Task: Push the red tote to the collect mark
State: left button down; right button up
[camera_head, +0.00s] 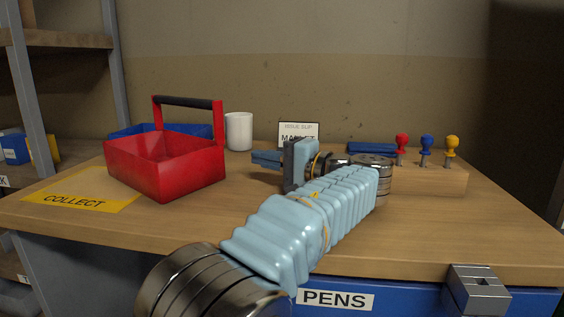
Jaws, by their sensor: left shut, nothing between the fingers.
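The red tote (180,172) stands upright on the wooden table, with a black-gripped handle arching over it. The yellow collect mark (72,201) lies flat at the table's left front. The tote's left lower part hides the mark's far right portion or stands right beside it; I cannot tell which. My left gripper (266,159) is shut and empty, to the right of the tote, with its fingers pointing left toward it. A gap shows between the fingertips and the tote. My right gripper is not in view.
A blue tote (190,130) stands behind the red one, beside a white cup (239,131). A printed card (299,133) stands at the back. A wooden block (430,179) holds red, blue and yellow knobs at right. A drawer labelled PENS (336,299) is below the table's front edge.

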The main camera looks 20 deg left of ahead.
aim_at(219, 154)
pick_arm(q)
jog(key=a, duration=0.3)
jog(key=shift+w+a, duration=0.25)
jog(key=shift+a, duration=0.1)
jog(key=shift+s+a, duration=0.85)
jog(key=shift+a, duration=0.05)
jog(key=shift+s+a, duration=0.35)
jog(key=shift+a, duration=0.15)
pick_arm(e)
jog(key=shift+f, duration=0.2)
